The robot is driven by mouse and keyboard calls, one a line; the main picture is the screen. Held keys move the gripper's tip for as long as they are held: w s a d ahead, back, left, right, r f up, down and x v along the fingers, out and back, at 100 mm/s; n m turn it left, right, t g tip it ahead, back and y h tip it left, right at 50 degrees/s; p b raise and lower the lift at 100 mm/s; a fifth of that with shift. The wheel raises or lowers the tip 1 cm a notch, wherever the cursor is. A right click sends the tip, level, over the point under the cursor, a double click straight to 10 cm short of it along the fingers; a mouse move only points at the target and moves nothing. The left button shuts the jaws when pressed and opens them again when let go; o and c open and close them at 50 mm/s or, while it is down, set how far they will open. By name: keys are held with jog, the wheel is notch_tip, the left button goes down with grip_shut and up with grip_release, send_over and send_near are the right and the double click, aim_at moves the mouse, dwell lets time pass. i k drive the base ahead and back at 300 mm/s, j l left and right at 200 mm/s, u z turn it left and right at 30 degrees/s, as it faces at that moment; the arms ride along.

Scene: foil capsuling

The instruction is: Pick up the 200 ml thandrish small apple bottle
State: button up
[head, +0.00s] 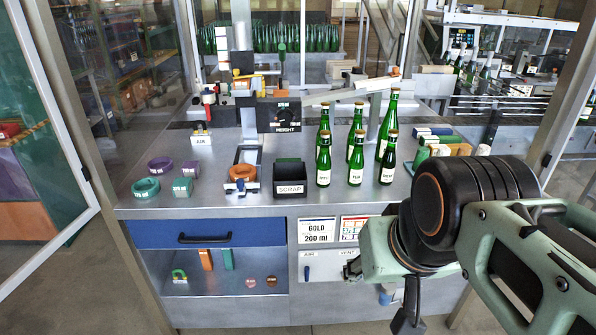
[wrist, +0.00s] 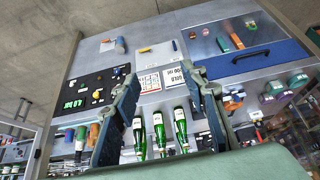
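Several green glass bottles with white labels stand on the steel worktop (head: 220,200), right of centre in the head view. The front row holds a left bottle (head: 323,162), a middle bottle (head: 356,162) and a right bottle (head: 389,160). Their small label words are hard to read, so I cannot tell for sure which is apple. Three bottles also show between my fingers in the wrist view: one (wrist: 139,138), a second (wrist: 159,132) and a third (wrist: 181,130). My gripper (head: 350,268) (wrist: 165,80) is open and empty, in front of the bench and below the worktop edge.
A black scrap bin (head: 290,177) stands left of the bottles. An orange ring on a fixture (head: 241,175) and loose rings (head: 146,187) are farther left. Coloured blocks (head: 440,148) lie at right. A blue drawer (head: 210,233) and a gold 200 ml sign (head: 319,231) are on the bench front.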

aim_at(323, 169)
jog(key=i+l+u, duration=0.35)
jog(key=l, duration=0.3)
jog(key=i+l+u, duration=0.3)
jog(key=l, duration=0.4)
jog(key=i+l+u, duration=0.2)
jog(key=l, duration=0.2)
jog(key=i+l+u, duration=0.15)
jog(key=l, duration=0.3)
